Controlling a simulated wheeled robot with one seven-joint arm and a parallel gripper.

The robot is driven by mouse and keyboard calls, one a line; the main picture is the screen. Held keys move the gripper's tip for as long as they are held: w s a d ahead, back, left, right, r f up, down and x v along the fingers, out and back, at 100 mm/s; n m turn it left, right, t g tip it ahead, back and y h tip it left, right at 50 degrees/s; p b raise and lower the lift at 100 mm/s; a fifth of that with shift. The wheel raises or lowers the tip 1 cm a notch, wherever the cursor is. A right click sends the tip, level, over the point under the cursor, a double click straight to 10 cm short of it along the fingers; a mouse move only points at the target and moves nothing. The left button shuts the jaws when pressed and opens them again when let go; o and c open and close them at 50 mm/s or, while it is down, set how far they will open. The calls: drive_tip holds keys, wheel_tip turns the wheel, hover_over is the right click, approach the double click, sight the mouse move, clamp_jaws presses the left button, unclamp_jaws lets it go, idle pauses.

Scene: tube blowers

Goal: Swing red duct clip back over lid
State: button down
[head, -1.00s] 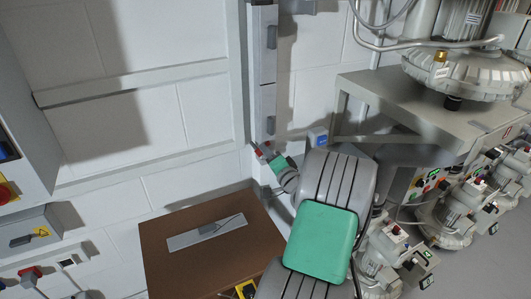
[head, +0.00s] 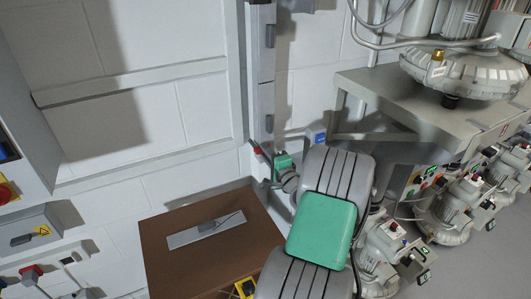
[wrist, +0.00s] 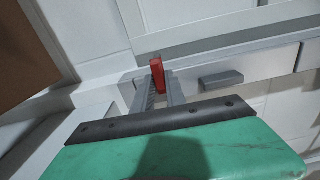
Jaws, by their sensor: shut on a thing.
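The red clip (wrist: 157,70) stands between the fingertips of my gripper (wrist: 158,86) in the wrist view, and the gripper is shut on it. In the head view the red clip (head: 257,150) is a small red spot at the lower part of the grey vertical duct (head: 262,88). The duct with its lid also runs across the wrist view (wrist: 268,82), with a dark grey block (wrist: 221,80) on its face. My wrist and arm hide part of the duct's lower end in the head view. How far the clip lies over the lid is too small to tell.
A brown box or table (head: 180,262) with a grey plate on top stands at the lower left. A grey metal bench (head: 410,100) with a blower is at the right, with more blowers below it.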

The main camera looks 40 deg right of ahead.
drive_tip(key=c, duration=1.4)
unclamp_jaws()
drive_tip(key=shift+c, duration=0.2)
drive_tip(key=b+v, duration=0.1)
drive_tip(key=v, duration=0.6)
drive_tip(key=shift+s+b, duration=0.35)
drive_tip(key=shift+s, duration=0.05)
drive_tip(key=shift+a, duration=0.15)
